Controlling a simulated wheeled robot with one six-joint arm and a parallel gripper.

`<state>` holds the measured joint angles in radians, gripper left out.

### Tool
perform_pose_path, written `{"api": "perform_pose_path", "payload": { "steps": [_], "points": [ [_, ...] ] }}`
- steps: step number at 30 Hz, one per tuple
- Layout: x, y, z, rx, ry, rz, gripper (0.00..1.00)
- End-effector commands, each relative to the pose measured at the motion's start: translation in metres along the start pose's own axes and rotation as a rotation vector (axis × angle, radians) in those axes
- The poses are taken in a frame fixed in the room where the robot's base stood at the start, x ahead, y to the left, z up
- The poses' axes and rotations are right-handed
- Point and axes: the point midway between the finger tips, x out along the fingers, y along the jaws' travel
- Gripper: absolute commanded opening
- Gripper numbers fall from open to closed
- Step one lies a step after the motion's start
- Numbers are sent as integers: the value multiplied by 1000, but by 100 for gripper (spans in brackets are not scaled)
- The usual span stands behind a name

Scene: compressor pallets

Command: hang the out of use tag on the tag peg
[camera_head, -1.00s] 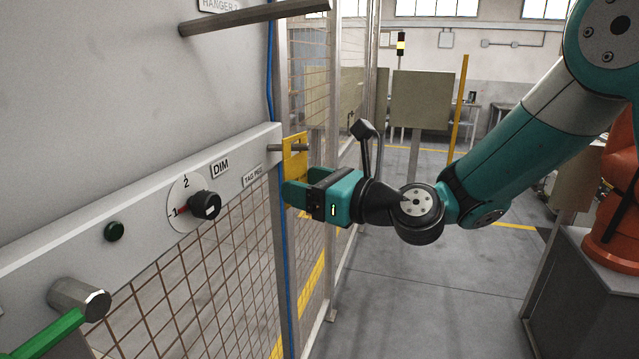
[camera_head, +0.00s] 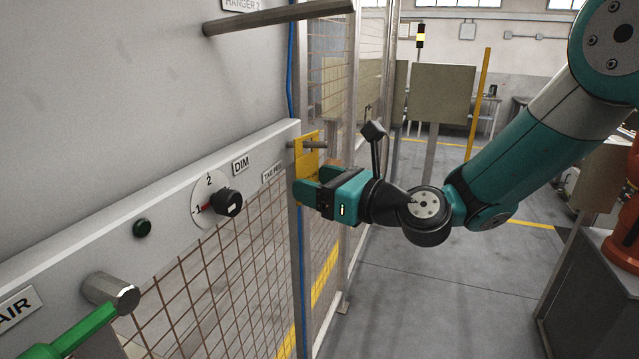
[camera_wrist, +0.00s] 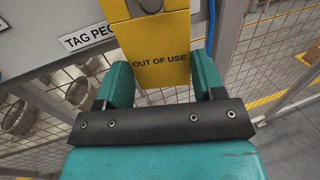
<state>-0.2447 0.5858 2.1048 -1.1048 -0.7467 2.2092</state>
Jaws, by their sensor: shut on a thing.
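The yellow out of use tag (camera_head: 306,163) hangs upright at the right end of the panel rail, its lettering facing me in the wrist view (camera_wrist: 160,75). The grey tag peg (camera_head: 318,147) sticks out from the rail and shows on both sides of the tag, so it appears to run through the tag's top. The peg's end shows at the top of the wrist view (camera_wrist: 150,5). My teal gripper (camera_head: 307,192) is shut on the tag's lower part, one finger on each side. The hole's edge is not clear to see.
The TAG PEG label (camera_head: 272,172) and a black dial (camera_head: 228,203) are left of the peg on the rail. A long hanger bar (camera_head: 280,17) juts out above. A mesh fence (camera_head: 345,100) stands behind. A green-handled thing (camera_head: 85,330) is at lower left.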

Motion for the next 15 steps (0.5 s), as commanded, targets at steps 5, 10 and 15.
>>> {"api": "perform_pose_path", "payload": {
  "steps": [5, 10, 15],
  "points": [
    [0, 0, 0, 0, 0, 0, 92],
    [0, 0, 0, 0, 0, 0, 92],
    [0, 0, 0, 0, 0, 0, 92]
  ]
}}
